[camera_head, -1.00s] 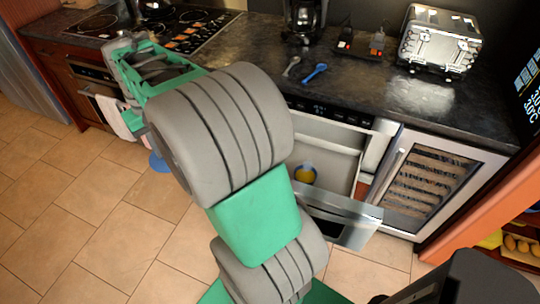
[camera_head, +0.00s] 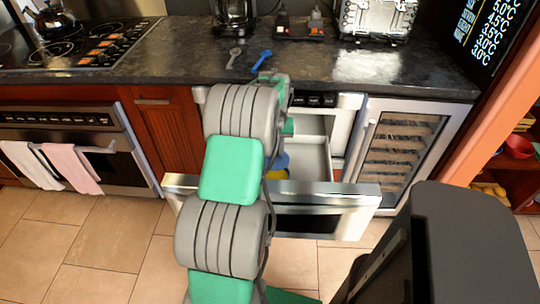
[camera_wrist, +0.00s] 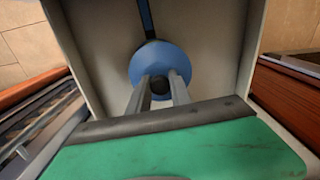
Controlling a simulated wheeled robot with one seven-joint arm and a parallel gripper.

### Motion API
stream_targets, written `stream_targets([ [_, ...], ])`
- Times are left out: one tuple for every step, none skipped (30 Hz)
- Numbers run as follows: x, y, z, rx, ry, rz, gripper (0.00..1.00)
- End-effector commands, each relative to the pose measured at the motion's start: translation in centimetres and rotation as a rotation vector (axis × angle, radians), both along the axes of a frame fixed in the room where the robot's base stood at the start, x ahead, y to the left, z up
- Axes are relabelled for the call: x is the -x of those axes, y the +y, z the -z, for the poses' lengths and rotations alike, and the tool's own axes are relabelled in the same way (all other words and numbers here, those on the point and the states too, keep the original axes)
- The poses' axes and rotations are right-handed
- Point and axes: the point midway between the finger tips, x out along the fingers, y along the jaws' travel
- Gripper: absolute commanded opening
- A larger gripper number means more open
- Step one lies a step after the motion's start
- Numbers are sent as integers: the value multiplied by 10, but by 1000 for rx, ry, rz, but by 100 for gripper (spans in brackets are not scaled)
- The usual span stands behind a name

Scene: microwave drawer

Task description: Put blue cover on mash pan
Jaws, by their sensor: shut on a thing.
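The round blue cover (camera_wrist: 160,60) is in my gripper (camera_wrist: 159,88), which is shut on its dark knob in the wrist view. The cover is inside or just above the open drawer. Part of the cover (camera_head: 283,160) shows beside my arm in the head view. The pan (camera_wrist: 146,18) shows only as a blue and black handle beyond the cover in the wrist view. A bit of yellow mash (camera_head: 275,175) shows below the cover in the head view. I cannot tell whether the cover touches the pan; the pan's rim is hidden.
The open microwave drawer (camera_head: 330,212) has pale walls around the pan, with its front panel pulled out. A wine cooler (camera_head: 400,150) stands to its right. The dark counter (camera_head: 400,72) is above, with a blue spoon (camera_head: 262,60) and a grey one (camera_head: 234,57).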

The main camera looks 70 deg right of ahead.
Motion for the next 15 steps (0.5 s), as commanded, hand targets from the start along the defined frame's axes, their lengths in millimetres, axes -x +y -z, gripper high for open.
stream_targets([
  [6,-2,3,1,0,10,0],
  [7,-2,3,1,0,12,0],
  [8,-2,5,1,0,14,0],
  [9,-2,6,1,0,16,0],
  [9,-2,8,1,0,16,0],
  [10,-2,11,0,0,18,0],
  [11,-3,14,0,0,19,0],
  [11,-2,17,0,0,20,0],
  [11,-2,21,-1,0,20,0],
  [11,-2,25,-1,0,20,0],
  [11,-2,28,-1,0,20,0],
  [11,-2,33,-1,0,20,0],
  [11,-2,37,-1,0,19,0],
  [10,-2,40,0,0,19,0],
  [10,-2,45,0,0,18,0],
])
